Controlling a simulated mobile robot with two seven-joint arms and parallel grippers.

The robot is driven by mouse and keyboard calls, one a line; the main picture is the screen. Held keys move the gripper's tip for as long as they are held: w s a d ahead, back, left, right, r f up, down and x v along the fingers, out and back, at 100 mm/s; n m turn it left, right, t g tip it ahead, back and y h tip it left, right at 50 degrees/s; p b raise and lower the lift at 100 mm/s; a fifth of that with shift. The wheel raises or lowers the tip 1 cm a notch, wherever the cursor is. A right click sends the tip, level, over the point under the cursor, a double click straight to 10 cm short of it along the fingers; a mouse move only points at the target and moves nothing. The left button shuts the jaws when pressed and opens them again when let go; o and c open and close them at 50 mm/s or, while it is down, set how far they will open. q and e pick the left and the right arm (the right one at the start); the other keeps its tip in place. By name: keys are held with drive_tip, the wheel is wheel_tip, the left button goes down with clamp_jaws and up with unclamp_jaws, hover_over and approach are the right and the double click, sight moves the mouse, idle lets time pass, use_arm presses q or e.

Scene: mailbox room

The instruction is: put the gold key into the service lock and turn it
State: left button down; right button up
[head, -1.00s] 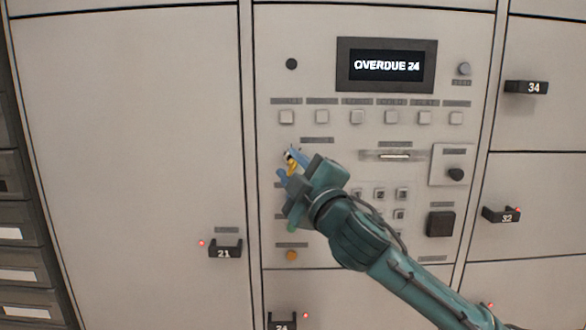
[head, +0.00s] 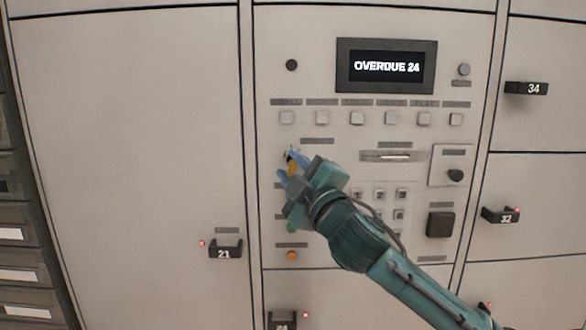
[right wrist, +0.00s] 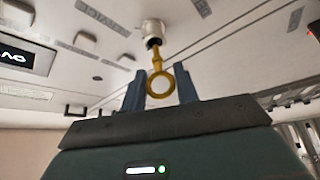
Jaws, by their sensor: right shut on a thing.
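My right gripper (head: 291,168) is at the left side of the control panel, shut on the gold key (head: 293,170). In the right wrist view the key's ring-shaped bow (right wrist: 161,85) sits between the two blue fingers. Its shaft points up to the dark mouth of the service lock (right wrist: 152,28), a pale round cylinder standing out from the panel. The key's tip meets the mouth; how deep it sits I cannot tell. In the head view the gripper and key largely hide the lock. My left gripper is not in view.
The panel has a screen (head: 387,66) reading "OVERDUE 24", a row of square buttons (head: 357,118), a slot (head: 395,156) and a keypad (head: 380,195) partly behind my arm. Locker doors with handles 21 (head: 225,249), 32 (head: 501,215) and 34 (head: 526,88) surround it.

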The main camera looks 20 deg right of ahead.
drive_tip(key=shift+w+d, duration=0.2)
drive_tip(key=shift+w, duration=0.4)
drive_tip(key=shift+w+d, duration=0.15)
drive_tip(key=shift+w, duration=0.45)
idle(0.6)
drive_tip(key=shift+w+p, duration=0.1)
drive_tip(key=shift+p, duration=0.3)
idle(0.4)
